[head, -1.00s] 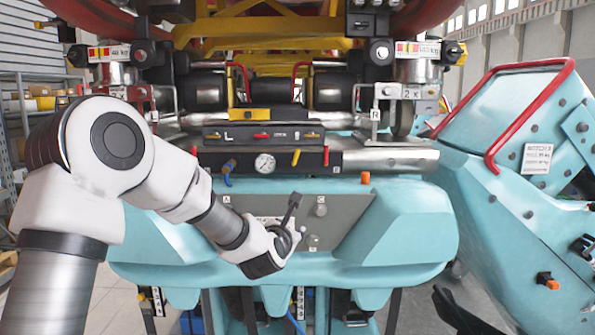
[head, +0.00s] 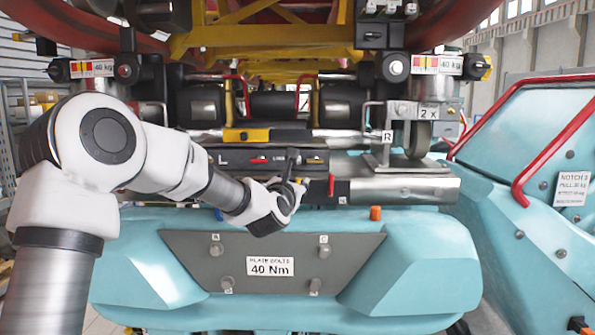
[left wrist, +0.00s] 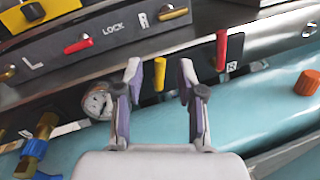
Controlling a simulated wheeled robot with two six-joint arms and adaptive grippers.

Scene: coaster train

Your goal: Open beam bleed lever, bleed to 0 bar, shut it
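The yellow bleed lever (left wrist: 160,73) hangs down from the dark beam block in the left wrist view. My left gripper (left wrist: 160,72) is open, with one finger on each side of the lever and gaps to both. The pressure gauge (left wrist: 97,103) is just left of the fingers, partly covered; its reading is not legible. My right gripper is not in view.
A red lever (left wrist: 221,50) hangs close to the right of the fingers. A panel marked LOCK (left wrist: 113,32), with small red and yellow levers, runs above. A brass fitting (left wrist: 40,140) is at lower left, and an orange cap (left wrist: 306,83) at right.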

